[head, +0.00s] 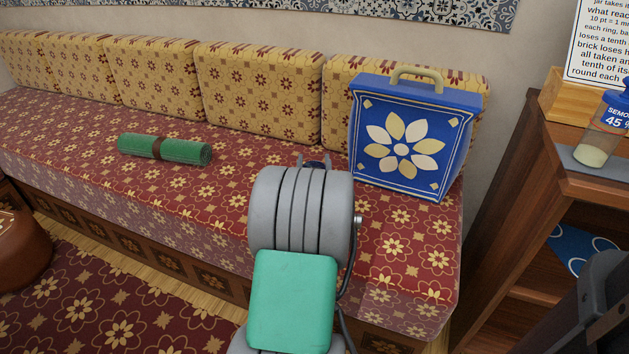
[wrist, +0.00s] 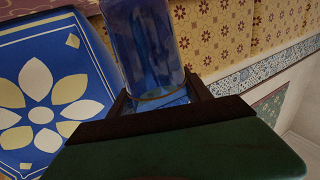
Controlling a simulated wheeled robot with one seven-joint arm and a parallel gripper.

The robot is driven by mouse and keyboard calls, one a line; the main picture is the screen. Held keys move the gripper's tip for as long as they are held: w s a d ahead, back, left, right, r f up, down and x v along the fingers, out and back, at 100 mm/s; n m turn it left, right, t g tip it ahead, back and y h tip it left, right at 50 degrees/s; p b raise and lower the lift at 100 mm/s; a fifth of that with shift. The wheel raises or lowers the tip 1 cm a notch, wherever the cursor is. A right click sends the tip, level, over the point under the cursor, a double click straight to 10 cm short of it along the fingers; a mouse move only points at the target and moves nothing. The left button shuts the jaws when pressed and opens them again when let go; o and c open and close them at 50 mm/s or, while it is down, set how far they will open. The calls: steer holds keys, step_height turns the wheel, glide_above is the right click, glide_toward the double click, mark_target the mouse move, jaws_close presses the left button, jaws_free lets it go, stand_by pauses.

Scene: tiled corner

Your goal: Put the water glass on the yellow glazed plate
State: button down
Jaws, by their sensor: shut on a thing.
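The far end of the glass runs out of the top of the wrist view. I see no yellow glazed plate in either view.
A blue bag with a flower (head: 401,145) stands on the patterned bench (head: 235,185); it also shows beside the glass in the wrist view (wrist: 40,90). A green roll (head: 185,150) lies on the bench. A wooden shelf (head: 510,190) with a bottle (head: 605,130) stands at right.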

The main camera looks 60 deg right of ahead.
steer(key=shift+w+d+f, duration=0.2)
steer(key=shift+d+f, duration=0.1)
steer(key=shift+f, duration=0.15)
steer(key=shift+w+d+f+b, duration=0.1)
steer(key=shift+d+f+b, duration=0.05)
steer(key=shift+f+b, duration=1.4)
steer(key=shift+c, duration=2.3)
jaws_free()
steer(key=shift+f+p, duration=0.25)
steer(key=shift+p, duration=0.1)
